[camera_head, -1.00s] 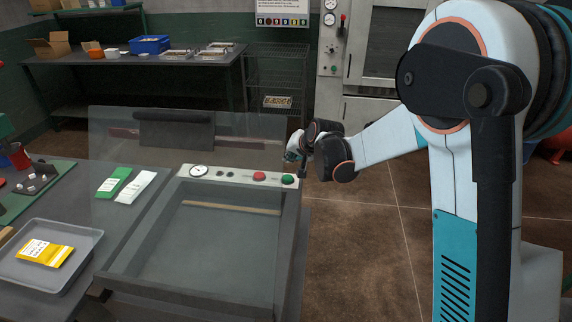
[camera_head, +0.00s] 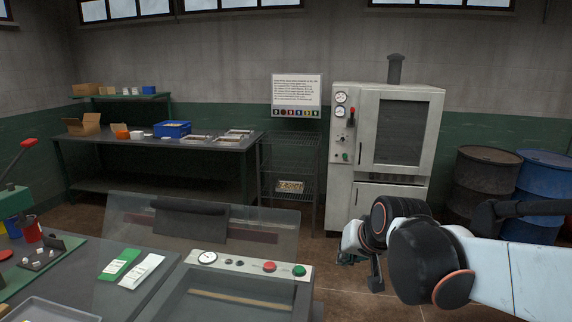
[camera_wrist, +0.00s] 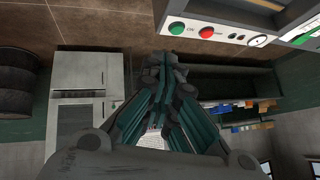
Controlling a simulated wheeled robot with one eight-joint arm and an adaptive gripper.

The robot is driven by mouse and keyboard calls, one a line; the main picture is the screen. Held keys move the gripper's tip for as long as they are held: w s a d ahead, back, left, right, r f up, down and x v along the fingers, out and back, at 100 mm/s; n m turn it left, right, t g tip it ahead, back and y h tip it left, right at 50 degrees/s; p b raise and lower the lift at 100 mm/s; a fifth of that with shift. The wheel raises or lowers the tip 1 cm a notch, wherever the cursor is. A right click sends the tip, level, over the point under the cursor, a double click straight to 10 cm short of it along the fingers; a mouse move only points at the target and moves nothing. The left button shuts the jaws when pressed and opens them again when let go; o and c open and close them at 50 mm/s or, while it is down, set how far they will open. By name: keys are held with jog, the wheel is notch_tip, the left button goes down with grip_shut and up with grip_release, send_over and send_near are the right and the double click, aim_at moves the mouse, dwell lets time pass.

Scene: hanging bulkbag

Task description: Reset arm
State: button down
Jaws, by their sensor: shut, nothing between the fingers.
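My arm reaches in from the right in the head view, and my gripper (camera_head: 358,258) hangs over the floor to the right of the vacuum-sealer-like machine (camera_head: 240,305). In the wrist view my gripper (camera_wrist: 164,62) shows its teal fingers close together, with nothing held. The machine has a gauge, a red button and a green button on its front panel, and its clear lid (camera_head: 270,232) stands raised. The panel also shows at the top of the wrist view. My gripper is apart from the machine.
A green and a white packet (camera_head: 140,272) lie on the bench left of the machine. A tall grey oven (camera_head: 345,190), a wire rack (camera_head: 290,165) and a back table (camera_head: 110,145) stand behind. Dark and blue barrels (camera_head: 545,180) stand at the right. Some floor is open below my gripper.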

jog(key=s+d+f+n+h, duration=0.1)
jog(key=s+d, duration=0.2)
jog(key=s, duration=0.7)
jog(key=s+d+f+n+h, duration=0.1)
jog(key=s+d, duration=0.2)
jog(key=s, duration=0.7)
jog(key=shift+s+f+g, duration=0.25)
jog(key=shift+s+g, duration=0.05)
jog(key=shift+s, duration=0.1)
